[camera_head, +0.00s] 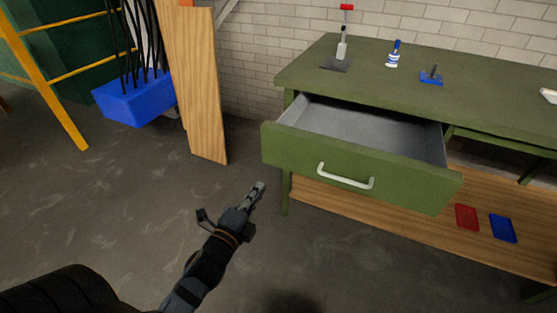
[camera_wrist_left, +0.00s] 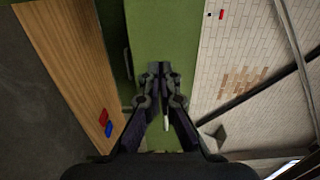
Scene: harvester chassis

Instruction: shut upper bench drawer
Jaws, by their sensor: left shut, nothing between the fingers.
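The green upper drawer (camera_head: 350,162) of the green bench (camera_head: 470,85) is pulled well open, and its grey inside (camera_head: 365,130) looks empty. A pale bar handle (camera_head: 345,177) is on its front. My left gripper (camera_head: 259,188) is over the floor, left of and apart from the drawer front in the head view, its fingers pointing up and right. The fingers are closed with nothing between them. In the left wrist view the closed fingertips (camera_wrist_left: 160,70) show against a green surface; I cannot tell which part of the bench it is. My right gripper is not in view.
The bench top holds a blue-and-white bottle (camera_head: 393,55), a small blue item (camera_head: 431,77) and a red-topped item (camera_head: 343,40). Red (camera_head: 467,217) and blue (camera_head: 503,228) trays lie on the wooden lower shelf (camera_head: 400,220). A wooden board (camera_head: 196,90) leans at left. Floor before the drawer is clear.

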